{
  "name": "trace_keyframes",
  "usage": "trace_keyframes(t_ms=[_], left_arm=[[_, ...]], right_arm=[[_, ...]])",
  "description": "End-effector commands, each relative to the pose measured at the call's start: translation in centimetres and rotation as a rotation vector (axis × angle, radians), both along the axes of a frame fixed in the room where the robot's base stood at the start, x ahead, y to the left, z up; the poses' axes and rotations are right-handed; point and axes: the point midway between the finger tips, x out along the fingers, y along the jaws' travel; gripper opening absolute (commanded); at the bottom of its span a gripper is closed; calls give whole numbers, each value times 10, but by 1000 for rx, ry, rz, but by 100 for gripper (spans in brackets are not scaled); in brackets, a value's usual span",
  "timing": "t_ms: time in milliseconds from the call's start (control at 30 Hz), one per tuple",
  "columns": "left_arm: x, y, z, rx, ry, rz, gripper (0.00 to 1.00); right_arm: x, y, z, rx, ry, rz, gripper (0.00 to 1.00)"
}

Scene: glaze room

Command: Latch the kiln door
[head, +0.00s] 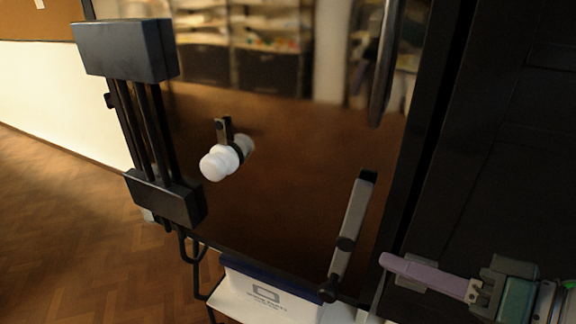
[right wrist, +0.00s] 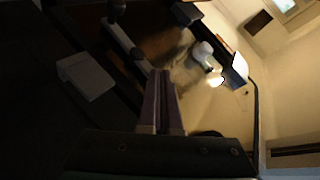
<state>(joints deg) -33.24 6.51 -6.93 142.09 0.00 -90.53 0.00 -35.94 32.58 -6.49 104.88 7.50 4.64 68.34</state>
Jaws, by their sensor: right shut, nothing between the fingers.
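The kiln door (head: 285,180) is a shiny brown panel filling the middle of the head view. Whether it sits fully against its frame I cannot tell. A grey latch bar with dark ends (head: 354,222) stands slightly tilted near its lower right edge; a similar grey bar shows in the right wrist view (right wrist: 124,42). My right gripper (head: 387,260), with purple fingers, is shut and empty. Its tips are right of the bar's lower part, apparently apart from it. In the right wrist view the fingers (right wrist: 161,76) point toward the bar's near end. My left gripper is not seen.
A white round knob (head: 213,163) sticks out of the door; black hinge blocks (head: 125,50) are at its left. A dark upright handle (head: 386,62) is at upper right. A white labelled box (head: 262,297) lies below. The wooden floor at left is clear.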

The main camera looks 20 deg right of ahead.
Motion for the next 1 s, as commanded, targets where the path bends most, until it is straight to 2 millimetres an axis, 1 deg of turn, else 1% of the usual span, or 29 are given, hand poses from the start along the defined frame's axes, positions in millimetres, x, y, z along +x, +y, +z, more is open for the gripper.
trace_keyframes(t_ms=[33, 200, 367, 567, 600, 700, 800, 900, 1000], left_arm=[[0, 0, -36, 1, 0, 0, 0], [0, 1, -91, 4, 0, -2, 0], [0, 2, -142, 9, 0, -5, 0], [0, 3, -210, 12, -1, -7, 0], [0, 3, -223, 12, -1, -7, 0], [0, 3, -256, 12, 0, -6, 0], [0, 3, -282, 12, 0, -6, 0], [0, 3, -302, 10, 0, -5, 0], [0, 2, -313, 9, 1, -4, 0]], right_arm=[[-1, -4, -34, 37, -16, 0, 0], [-4, -16, -75, 191, -82, 8, 0], [-9, -27, -110, 336, -136, 34, 0], [-20, -44, -154, 523, -188, 89, 0], [-23, -47, -163, 561, -196, 104, 0], [-31, -56, -181, 653, -212, 146, 0], [-40, -63, -195, 734, -222, 189, 0], [-47, -69, -204, 797, -226, 227, 0], [-53, -73, -208, 842, -229, 256, 0]])
